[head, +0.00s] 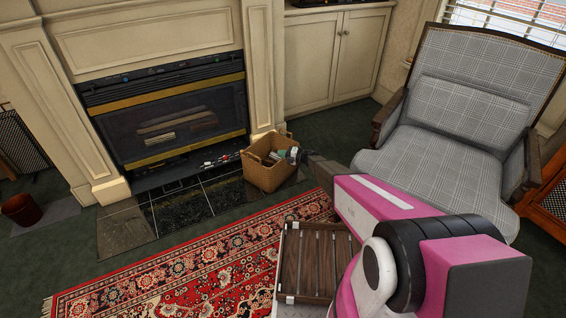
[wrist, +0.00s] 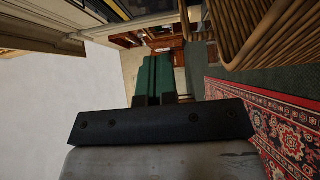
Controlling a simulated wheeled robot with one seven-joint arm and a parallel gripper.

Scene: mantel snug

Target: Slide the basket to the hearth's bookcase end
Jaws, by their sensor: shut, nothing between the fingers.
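The woven tan basket (head: 268,176) stands upright at the right end of the dark tiled hearth (head: 182,210), beside the fireplace's right pillar. Some contents show inside but are too small to name. My gripper (head: 292,155) is at the basket's right side, near its rim. In the wrist view the green fingers (wrist: 160,78) are together and empty, and the basket (wrist: 268,32) fills the upper right, apart from the fingertips. Whether any other part of my gripper touches it is hidden. Reddish-brown wooden furniture (wrist: 150,38) shows far ahead; I cannot tell if it is the bookcase.
A patterned red rug (head: 190,265) lies in front of the hearth. A grey plaid armchair (head: 460,110) stands at right. A slatted wooden piece (head: 310,262) is near my arm. A brown pot (head: 20,209) stands far left. The hearth's tiles left of the basket look clear.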

